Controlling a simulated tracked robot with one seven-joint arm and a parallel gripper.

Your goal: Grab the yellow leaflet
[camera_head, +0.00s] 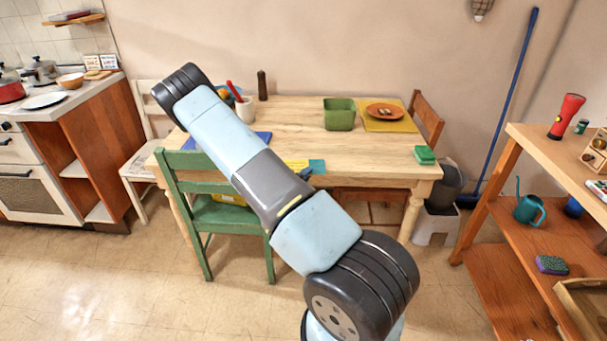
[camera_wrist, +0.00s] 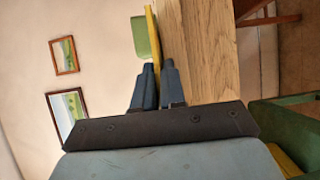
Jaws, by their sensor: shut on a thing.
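The yellow leaflet (camera_wrist: 153,38) shows nearly edge-on in the wrist view. It is a thin strip running from between my fingertips past the green bin. My gripper (camera_wrist: 157,75) is shut on it, one dark blue finger on each side, with the table top close by. In the head view a small part of the leaflet (camera_head: 296,164) shows beside my arm, near the table's front edge. The arm hides the rest of it and most of the gripper there.
A green chair (camera_head: 190,185) stands in front. Shelves (camera_head: 555,255) stand at right.

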